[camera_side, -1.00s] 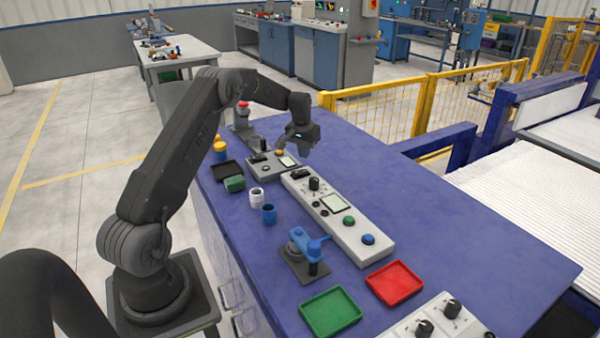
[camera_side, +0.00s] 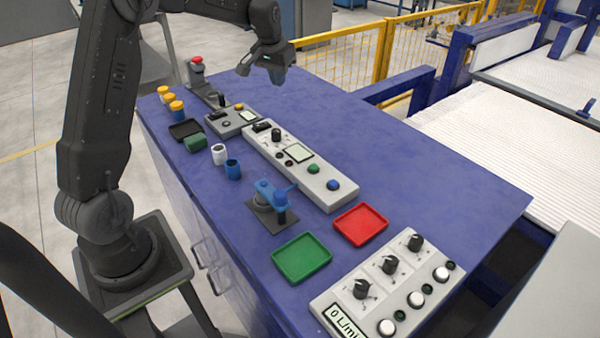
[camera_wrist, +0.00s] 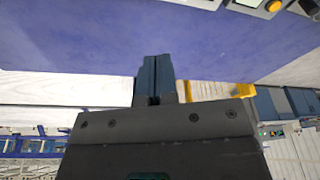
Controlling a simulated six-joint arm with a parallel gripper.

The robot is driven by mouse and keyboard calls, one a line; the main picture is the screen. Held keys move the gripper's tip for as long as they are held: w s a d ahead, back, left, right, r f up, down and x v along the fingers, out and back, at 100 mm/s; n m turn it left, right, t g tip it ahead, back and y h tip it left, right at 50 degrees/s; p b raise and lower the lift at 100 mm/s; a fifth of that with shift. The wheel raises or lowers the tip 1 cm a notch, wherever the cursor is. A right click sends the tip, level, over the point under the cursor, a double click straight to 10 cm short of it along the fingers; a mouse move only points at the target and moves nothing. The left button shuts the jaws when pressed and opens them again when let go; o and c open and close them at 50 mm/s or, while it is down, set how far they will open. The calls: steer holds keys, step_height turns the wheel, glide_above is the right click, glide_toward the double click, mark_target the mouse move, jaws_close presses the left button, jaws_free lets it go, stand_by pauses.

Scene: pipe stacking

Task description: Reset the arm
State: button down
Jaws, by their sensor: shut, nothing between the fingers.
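My gripper (camera_side: 279,77) is up in the air over the far part of the blue table (camera_side: 370,137). Its fingers are shut with nothing between them. The shut fingers also show in the wrist view (camera_wrist: 155,62), over bare blue tabletop. A white pipe piece (camera_side: 219,154) and a blue pipe piece (camera_side: 233,169) stand apart from my gripper, near the left table edge. A blue clamp-like fixture (camera_side: 272,197) stands on a dark base nearer the front.
A green tray (camera_side: 302,258) and a red tray (camera_side: 360,225) lie toward the front. A long grey control panel (camera_side: 300,165) crosses the table's middle. Yellow-capped blue pieces (camera_side: 177,110), a green block (camera_side: 195,142) and a red-topped button post (camera_side: 197,72) stand farther back. The right side is clear.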

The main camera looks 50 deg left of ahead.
steer(key=s+d+r+m+t, duration=0.1)
steer(key=s+d+r, duration=0.45)
steer(key=d, duration=0.25)
steer(key=s+d+r+m+t, duration=0.1)
steer(key=s+d+r, duration=0.3)
steer(key=s+d, duration=0.35)
steer(key=s+d+f+m, duration=0.1)
steer(key=s+d, duration=0.3)
steer(key=s, duration=0.3)
steer(key=s+d+f+m+t+h, duration=0.1)
steer(key=s+d+f, duration=0.1)
steer(key=s+d, duration=0.3)
steer(key=s, duration=0.3)
